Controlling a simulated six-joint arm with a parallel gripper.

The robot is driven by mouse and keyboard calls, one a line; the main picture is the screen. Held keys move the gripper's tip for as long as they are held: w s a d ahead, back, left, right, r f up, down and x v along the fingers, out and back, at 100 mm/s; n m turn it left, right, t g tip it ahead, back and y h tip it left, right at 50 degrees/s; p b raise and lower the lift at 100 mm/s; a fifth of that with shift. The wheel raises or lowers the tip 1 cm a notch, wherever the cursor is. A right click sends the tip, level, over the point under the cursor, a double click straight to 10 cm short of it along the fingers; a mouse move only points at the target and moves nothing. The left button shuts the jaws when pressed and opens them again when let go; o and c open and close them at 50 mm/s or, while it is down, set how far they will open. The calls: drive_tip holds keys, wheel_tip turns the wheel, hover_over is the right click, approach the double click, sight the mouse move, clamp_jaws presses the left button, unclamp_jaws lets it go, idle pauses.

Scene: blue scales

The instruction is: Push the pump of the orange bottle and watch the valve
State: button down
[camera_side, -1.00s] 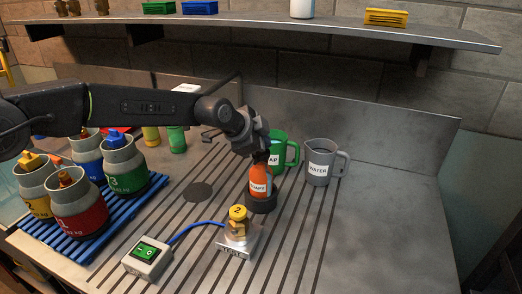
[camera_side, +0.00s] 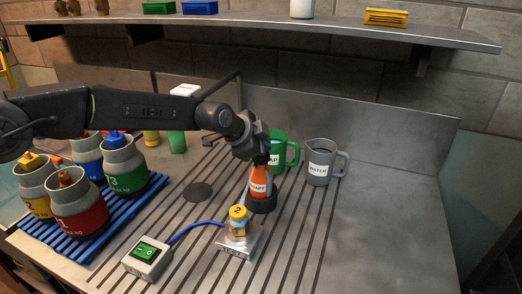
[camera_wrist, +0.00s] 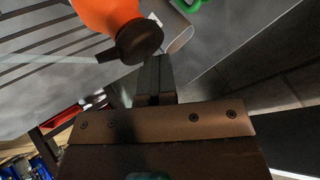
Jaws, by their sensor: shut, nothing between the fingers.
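My gripper (camera_side: 262,158) is shut and empty, pointing down at the bottle's top. In the wrist view the shut fingers (camera_wrist: 154,80) are right against or just beside the dark pump head (camera_wrist: 138,42) of the orange bottle (camera_wrist: 103,14); contact is unclear. A pale streak (camera_wrist: 60,60) runs left from the pump head. The brass valve (camera_side: 238,228) with a yellow cap marked 2 stands on a metal block in front of the bottle. A pale bluish haze shows on the valve.
A green mug (camera_side: 285,150) and grey water jug (camera_side: 320,163) stand close behind the bottle. A switch box (camera_side: 147,258) with a blue cable is front left. Several gas cylinders stand on a blue rack (camera_side: 85,240) at left. The counter's right side is clear.

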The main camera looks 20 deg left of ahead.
drive_tip(key=shift+f, duration=0.15)
drive_tip(key=shift+r, duration=1.25)
drive_tip(key=shift+r, duration=0.1)
drive_tip(key=shift+r, duration=2.45)
